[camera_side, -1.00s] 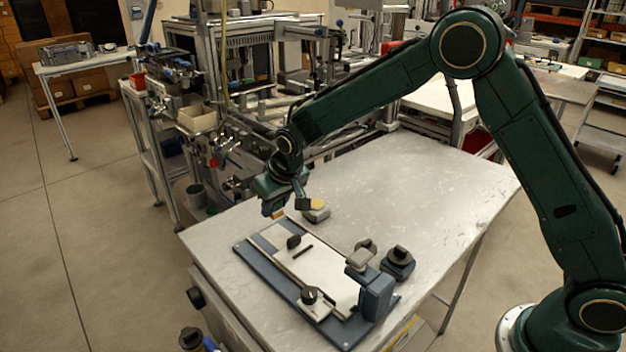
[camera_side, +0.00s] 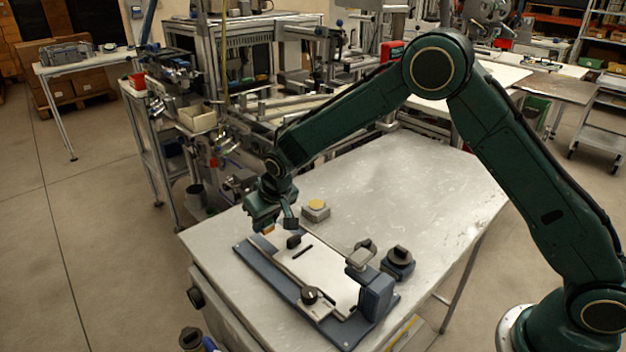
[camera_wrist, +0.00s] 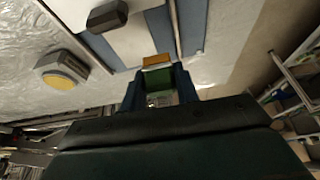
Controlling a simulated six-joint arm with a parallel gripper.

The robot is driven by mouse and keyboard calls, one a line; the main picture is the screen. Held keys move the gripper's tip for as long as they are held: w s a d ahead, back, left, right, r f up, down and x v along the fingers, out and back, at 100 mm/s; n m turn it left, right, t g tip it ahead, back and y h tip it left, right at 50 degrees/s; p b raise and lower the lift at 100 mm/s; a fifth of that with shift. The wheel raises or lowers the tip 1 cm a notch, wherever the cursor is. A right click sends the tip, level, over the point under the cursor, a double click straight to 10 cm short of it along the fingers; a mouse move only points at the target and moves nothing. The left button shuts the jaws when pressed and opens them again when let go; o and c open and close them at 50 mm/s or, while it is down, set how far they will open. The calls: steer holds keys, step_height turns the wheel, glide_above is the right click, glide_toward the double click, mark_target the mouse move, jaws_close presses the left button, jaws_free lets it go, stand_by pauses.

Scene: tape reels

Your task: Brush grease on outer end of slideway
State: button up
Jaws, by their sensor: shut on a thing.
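My gripper (camera_side: 271,224) is shut on a brush, with a green block between its blue fingers in the wrist view (camera_wrist: 158,90). The brush's orange-tan tip (camera_wrist: 156,61) points down at the far left end of the slideway fixture. The fixture has a blue base (camera_side: 268,272) and a pale slideway plate (camera_side: 322,272). The tip is over or beside that end; I cannot tell whether it touches. A grey grease pad with a yellow round top (camera_side: 316,205) stands behind the fixture, right of my gripper; it also shows in the wrist view (camera_wrist: 61,78).
A dark knob (camera_side: 293,241) stands on the plate near my gripper. Another black knob (camera_side: 310,295) is at its front end, beside a blue block (camera_side: 376,294). A blue-black knobbed unit (camera_side: 398,262) stands to the right. The metal table (camera_side: 420,190) is clear behind.

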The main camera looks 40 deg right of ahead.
mark_target(265, 239)
step_height(265, 239, down, 3)
steer(key=shift+f, duration=0.2)
steer(key=shift+d+r, duration=0.1)
steer(key=shift+d, duration=0.2)
steer(key=shift+d+f, duration=0.2)
steer(key=shift+d, duration=0.4)
steer(key=shift+d+f, duration=0.2)
steer(key=shift+d, duration=0.35)
steer(key=shift+w+d, duration=0.1)
steer(key=shift+d, duration=1.8)
steer(key=shift+w+r, duration=0.1)
steer(key=shift+w, duration=0.2)
steer(key=shift+w+a, duration=0.15)
steer(key=shift+a, duration=3.15)
steer(key=shift+w+a, duration=0.1)
steer(key=shift+w, duration=0.1)
steer(key=shift+w+d, duration=0.15)
steer(key=shift+d, duration=3.2)
step_height(265, 239, up, 8)
steer(key=shift+d, duration=0.1)
